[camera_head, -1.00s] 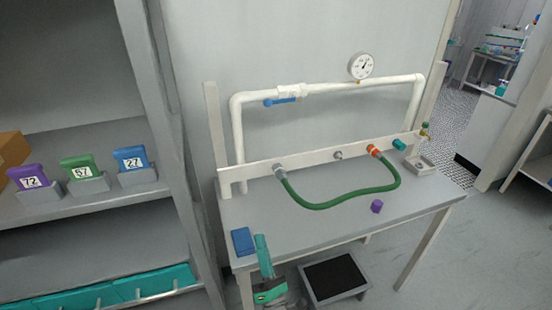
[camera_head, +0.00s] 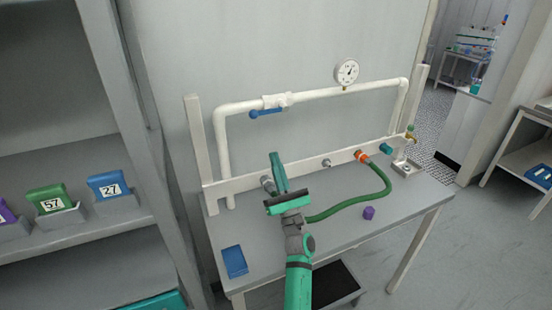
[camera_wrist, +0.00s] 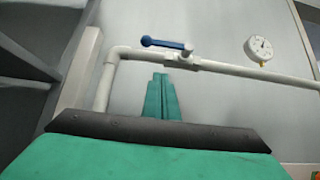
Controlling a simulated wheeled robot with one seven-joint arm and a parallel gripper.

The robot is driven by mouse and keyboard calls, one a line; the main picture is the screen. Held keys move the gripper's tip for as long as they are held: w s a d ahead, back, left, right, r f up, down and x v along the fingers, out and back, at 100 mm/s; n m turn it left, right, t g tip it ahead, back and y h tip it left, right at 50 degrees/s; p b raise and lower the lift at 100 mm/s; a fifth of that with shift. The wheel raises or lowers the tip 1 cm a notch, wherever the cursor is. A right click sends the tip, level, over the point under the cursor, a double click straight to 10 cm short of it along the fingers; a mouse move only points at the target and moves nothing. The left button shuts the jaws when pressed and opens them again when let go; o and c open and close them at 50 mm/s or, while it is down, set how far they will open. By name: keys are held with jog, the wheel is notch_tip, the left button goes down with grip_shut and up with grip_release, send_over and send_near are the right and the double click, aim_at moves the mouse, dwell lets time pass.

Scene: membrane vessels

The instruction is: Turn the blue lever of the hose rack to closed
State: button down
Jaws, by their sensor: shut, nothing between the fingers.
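The blue lever (camera_head: 268,112) sits on a white valve on the upper pipe of the hose rack (camera_head: 330,93). It lies nearly along the pipe, pointing left, with its free end slightly lower in the head view. In the wrist view the lever (camera_wrist: 165,43) also points left from the valve body (camera_wrist: 187,52), above the fingertips. My gripper (camera_head: 275,158) is raised over the table, below the lever and apart from it. Its green fingers are together and empty; they also show in the wrist view (camera_wrist: 159,78). The gripper and arm hide part of the green hose.
A round gauge (camera_head: 347,72) stands on the pipe right of the valve. A shelf with numbered blocks stands left.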

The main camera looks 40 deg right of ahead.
aim_at(269, 112)
jog(key=w+d+r, duration=0.1)
jog(key=w+r, duration=0.4)
jog(key=r, duration=0.4)
jog(key=shift+w+r, duration=0.15)
jog(key=shift+r, duration=0.05)
jog(key=shift+m+h, duration=0.3)
